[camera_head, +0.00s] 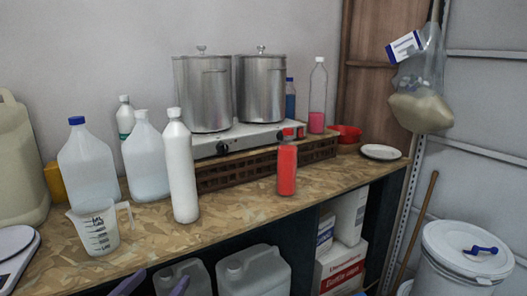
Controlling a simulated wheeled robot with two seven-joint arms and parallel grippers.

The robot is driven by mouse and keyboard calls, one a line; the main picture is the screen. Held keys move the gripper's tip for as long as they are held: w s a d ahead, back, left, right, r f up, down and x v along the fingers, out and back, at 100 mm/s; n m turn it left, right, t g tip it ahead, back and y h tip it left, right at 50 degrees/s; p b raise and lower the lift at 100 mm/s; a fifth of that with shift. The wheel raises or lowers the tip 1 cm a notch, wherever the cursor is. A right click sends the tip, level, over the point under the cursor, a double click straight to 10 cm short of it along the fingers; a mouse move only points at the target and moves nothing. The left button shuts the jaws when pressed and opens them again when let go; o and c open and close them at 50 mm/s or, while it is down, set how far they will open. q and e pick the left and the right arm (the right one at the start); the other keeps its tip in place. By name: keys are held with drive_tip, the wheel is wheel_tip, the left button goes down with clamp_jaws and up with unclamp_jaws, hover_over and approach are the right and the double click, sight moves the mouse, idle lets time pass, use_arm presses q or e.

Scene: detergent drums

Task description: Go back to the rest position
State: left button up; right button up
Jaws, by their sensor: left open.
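My left gripper (154,284) shows only at the bottom edge, left of centre. Its two dark purple-grey fingers are apart with nothing visible between them, and the rest is cut off by the frame. It is in front of the wooden worktop (240,212), near its front edge, apart from the bottles on top. My right gripper is not in view.
A measuring jug (95,232), a scale (15,250), white bottles (182,165) and a red bottle (287,168) stand on the worktop. Two steel pots (203,95) are behind. Canisters (254,272) sit below; a white drum (465,260) stands right.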

use_arm(q)
drive_tip(key=s+d+f+g, duration=0.2)
drive_tip(key=s+f+g, duration=0.1)
drive_tip(key=s+f, duration=0.9)
drive_tip(key=s+d+f+g, duration=0.2)
drive_tip(key=s+f, duration=1)
drive_tip(key=f, duration=0.6)
drive_tip(key=shift+d+g+h, duration=0.3)
drive_tip(key=shift+g, duration=0.4)
